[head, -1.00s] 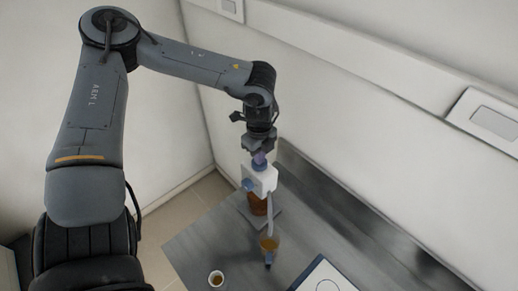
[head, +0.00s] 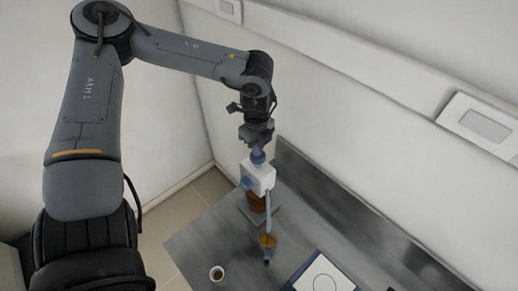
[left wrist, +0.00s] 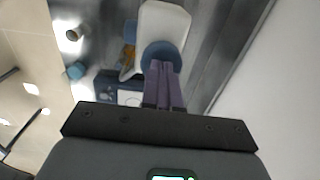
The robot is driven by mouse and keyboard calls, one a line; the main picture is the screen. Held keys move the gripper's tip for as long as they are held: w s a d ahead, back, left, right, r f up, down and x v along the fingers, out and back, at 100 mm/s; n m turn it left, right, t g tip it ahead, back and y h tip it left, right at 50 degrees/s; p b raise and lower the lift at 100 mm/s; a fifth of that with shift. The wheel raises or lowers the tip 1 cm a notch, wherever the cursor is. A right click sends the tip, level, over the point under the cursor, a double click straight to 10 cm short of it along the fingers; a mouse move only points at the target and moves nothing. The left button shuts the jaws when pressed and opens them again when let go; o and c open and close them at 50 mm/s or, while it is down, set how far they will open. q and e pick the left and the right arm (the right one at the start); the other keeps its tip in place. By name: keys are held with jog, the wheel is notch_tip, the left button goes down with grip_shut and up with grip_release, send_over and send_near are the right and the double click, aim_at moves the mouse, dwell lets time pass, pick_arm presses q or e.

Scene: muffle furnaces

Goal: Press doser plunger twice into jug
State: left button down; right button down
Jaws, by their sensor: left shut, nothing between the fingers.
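The doser has a white body (head: 258,178), a blue plunger cap (head: 257,157) on top and a brown bottle (head: 256,203) below. Its spout reaches down toward the amber jug (head: 267,241), which has a blue handle. My left gripper (head: 257,148) is shut and empty, its purple fingers pointing down at the plunger cap. In the left wrist view the fingertips (left wrist: 162,68) overlap the blue cap (left wrist: 160,50); whether they touch it I cannot tell. The white body (left wrist: 168,22) shows beyond, with the jug (left wrist: 128,54) beside it. My right gripper is out of view.
A small white cup (head: 216,275) with brown contents stands near the front of the grey bench (head: 200,240). A dark blue board with a white sheet and circle (head: 322,276) lies right of the jug. White walls rise behind the bench.

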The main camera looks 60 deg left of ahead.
pick_arm(q)
notch_tip(320, 180, up, 10)
jog(key=b, duration=0.2)
jog(key=shift+r, duration=0.15)
jog(key=shift+d, duration=0.1)
dwell(0.5)
jog(key=shift+b, duration=0.3)
jog(key=r, duration=0.1)
jog(key=r+b, duration=0.1)
jog(key=r, duration=0.1)
jog(key=shift+w+r+b, duration=0.3)
jog(key=shift+b, duration=0.1)
jog(key=shift+f, duration=0.1)
